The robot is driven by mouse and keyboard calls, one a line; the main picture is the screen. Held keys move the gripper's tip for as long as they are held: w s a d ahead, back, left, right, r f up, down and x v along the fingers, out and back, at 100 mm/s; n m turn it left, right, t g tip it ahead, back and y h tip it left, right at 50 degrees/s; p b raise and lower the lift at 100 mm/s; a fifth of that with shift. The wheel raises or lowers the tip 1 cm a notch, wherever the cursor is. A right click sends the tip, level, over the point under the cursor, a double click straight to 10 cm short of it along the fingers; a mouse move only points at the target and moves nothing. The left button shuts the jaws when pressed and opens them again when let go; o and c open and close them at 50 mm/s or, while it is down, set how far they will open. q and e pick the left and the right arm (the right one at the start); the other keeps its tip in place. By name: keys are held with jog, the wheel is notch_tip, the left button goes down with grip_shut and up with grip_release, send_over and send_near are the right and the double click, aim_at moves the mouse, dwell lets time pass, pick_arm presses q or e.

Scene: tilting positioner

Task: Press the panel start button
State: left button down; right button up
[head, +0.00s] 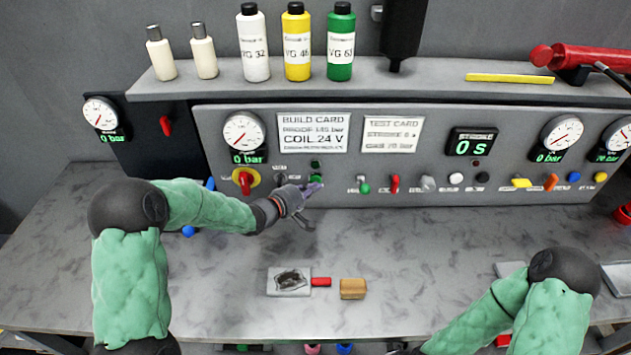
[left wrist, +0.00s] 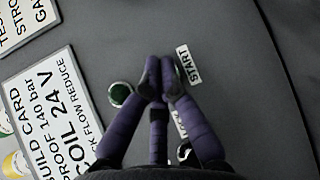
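The START label (left wrist: 188,65) shows in the left wrist view just right of my left fingertips. My left gripper (head: 313,189) is at the panel in the head view. Its purple fingers also show in the left wrist view (left wrist: 158,88), with the tips drawn together and nothing seen between them. The tips cover the spot beside the label, so the start button is mostly hidden; I cannot tell whether they touch it. A dark green round fitting (left wrist: 120,94) is left of the tips; it also shows in the head view (head: 315,165). My right gripper is out of view.
The grey panel (head: 430,140) carries gauges, cards and a row of knobs and buttons, with a red-handled rotary switch (head: 245,181) left of my gripper. A grey plate (head: 289,282) and a tan block (head: 353,289) lie on the bench. Bottles stand on the shelf above.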

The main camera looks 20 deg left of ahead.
pick_arm(q)
jog(key=shift+w+a, duration=0.1)
jog(key=shift+w, duration=0.3)
dwell(0.5)
jog(key=shift+s+p, duration=0.1)
jog(key=shift+p, duration=0.25)
jog(key=shift+s+d+p, duration=0.25)
jog(key=shift+s+p, duration=0.05)
jog(key=shift+s, duration=0.25)
jog(key=shift+s+d+p, duration=0.2)
jog(key=shift+s+d, duration=0.05)
jog(key=shift+s, duration=0.5)
jog(key=shift+s+d+p, duration=0.2)
jog(key=shift+s+d, duration=0.05)
jog(key=shift+s, duration=0.45)
jog(key=shift+s+d+p, duration=0.2)
jog(key=shift+s+d, duration=0.05)
jog(key=shift+s, duration=0.5)
jog(key=shift+f, duration=0.15)
